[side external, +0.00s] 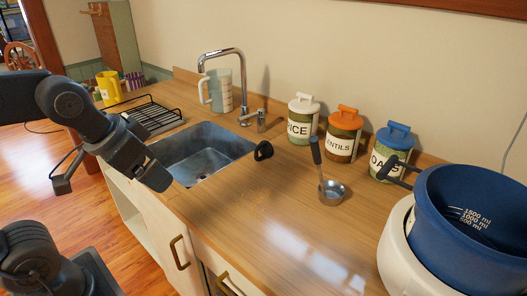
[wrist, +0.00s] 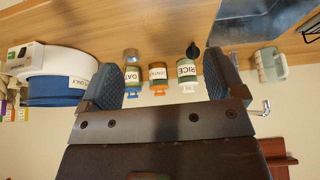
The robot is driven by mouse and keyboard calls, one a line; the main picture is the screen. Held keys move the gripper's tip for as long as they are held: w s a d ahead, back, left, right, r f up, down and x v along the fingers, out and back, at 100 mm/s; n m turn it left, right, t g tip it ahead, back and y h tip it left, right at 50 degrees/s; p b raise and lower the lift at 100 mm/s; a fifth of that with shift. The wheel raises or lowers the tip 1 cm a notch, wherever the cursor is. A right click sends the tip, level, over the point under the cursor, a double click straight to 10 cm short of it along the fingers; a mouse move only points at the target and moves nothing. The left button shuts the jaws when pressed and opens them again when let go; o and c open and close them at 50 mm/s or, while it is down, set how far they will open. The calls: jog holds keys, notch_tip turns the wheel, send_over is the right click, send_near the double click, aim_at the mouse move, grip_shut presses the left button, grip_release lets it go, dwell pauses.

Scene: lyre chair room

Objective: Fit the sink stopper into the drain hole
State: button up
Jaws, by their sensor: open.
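The black sink stopper (side external: 263,151) lies on the wooden counter beside the right rim of the sink (side external: 233,143). It also shows as a small dark shape in the wrist view (wrist: 193,49). The grey metal basin is set into the counter; I cannot clearly make out its drain hole. My gripper (side external: 108,182) is open and empty, left of the sink near the counter's front edge, well apart from the stopper. In the wrist view, its two padded fingers (wrist: 163,78) stand wide apart with nothing between them.
A tap (side external: 243,85) and clear jug (side external: 218,90) stand behind the sink; a black rack (side external: 153,115) is left. Rice (side external: 302,118), lentils (side external: 343,133) and oats (side external: 390,152) jars, a ladle (side external: 331,190) and a blue bowl (side external: 465,225) are right. The front counter is clear.

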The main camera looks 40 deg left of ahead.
jog(key=w+a+r, duration=0.2)
jog(key=w+r, duration=0.1)
jog(key=w, duration=0.7)
jog(key=g+h, duration=0.1)
jog(key=h, duration=0.1)
send_over(260, 145)
jog(key=s+a, duration=0.4)
jog(key=s, duration=0.1)
notch_tip(260, 145, down, 8)
jog(key=shift+n, duration=0.3)
jog(key=shift+d+x, duration=0.15)
jog(key=shift+x, duration=2.25)
jog(key=shift+d+x, duration=0.15)
jog(key=shift+x, duration=2.3)
jog(key=shift+d+x, duration=0.15)
jog(key=shift+x, duration=2.25)
jog(key=shift+w+r, duration=0.15)
jog(key=shift+w, duration=0.05)
jog(key=shift+c, duration=0.5)
jog(key=shift+a, duration=0.1)
jog(key=c, duration=0.9)
